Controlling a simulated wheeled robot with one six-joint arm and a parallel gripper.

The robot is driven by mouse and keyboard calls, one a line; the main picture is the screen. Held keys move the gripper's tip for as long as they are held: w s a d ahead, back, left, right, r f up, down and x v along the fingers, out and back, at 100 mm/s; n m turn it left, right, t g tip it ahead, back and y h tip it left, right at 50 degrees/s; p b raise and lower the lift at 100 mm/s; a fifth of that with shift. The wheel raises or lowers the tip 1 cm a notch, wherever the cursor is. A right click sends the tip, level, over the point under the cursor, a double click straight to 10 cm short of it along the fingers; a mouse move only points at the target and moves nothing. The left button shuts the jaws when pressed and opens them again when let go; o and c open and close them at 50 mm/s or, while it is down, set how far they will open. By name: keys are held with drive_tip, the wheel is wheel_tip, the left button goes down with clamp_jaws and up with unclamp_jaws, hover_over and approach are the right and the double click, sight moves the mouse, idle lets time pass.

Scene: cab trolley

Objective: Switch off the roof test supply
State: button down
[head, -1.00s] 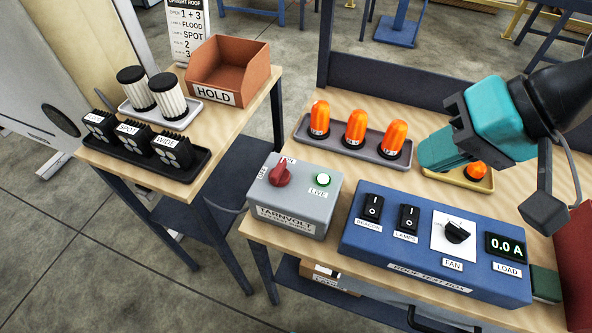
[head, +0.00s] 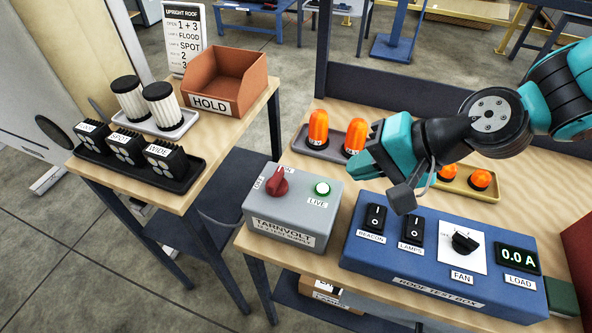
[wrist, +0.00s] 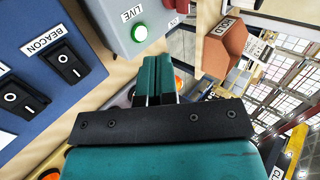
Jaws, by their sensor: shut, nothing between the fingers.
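The grey TARNVOLT supply box (head: 292,216) stands at the left end of the workbench. Its red rotary knob (head: 278,182) sits on top between OFF and ON labels; the OFF label is at its left. I cannot clearly tell which label it points to. A green lamp (head: 322,188) marked LIVE glows beside it, and also shows in the wrist view (wrist: 138,34). My gripper (head: 358,166) is to the right of the box, above the bench and apart from the knob. Its teal fingers (wrist: 154,75) are shut together and empty.
The blue roof test box (head: 440,262) with rocker switches, a FAN knob and a 0.0 A display stands at right. Trays with orange beacons (head: 318,129) lie behind. A side table at left holds lamps (head: 122,150) and a HOLD bin (head: 222,80).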

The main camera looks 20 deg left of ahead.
sight(283, 178)
drive_tip(key=p+x, duration=0.1)
drive_tip(key=x, duration=0.7)
drive_tip(key=shift+s+a+f, duration=0.1)
drive_tip(key=shift+a+f, duration=0.05)
drive_tip(key=shift+a, duration=0.1)
drive_tip(key=a+p, duration=0.1)
drive_tip(key=a, duration=0.1)
drive_tip(key=shift+a+p, duration=0.3)
drive_tip(key=shift+p, duration=0.05)
drive_tip(key=shift+a+f, duration=0.15)
drive_tip(key=shift+a, duration=0.65)
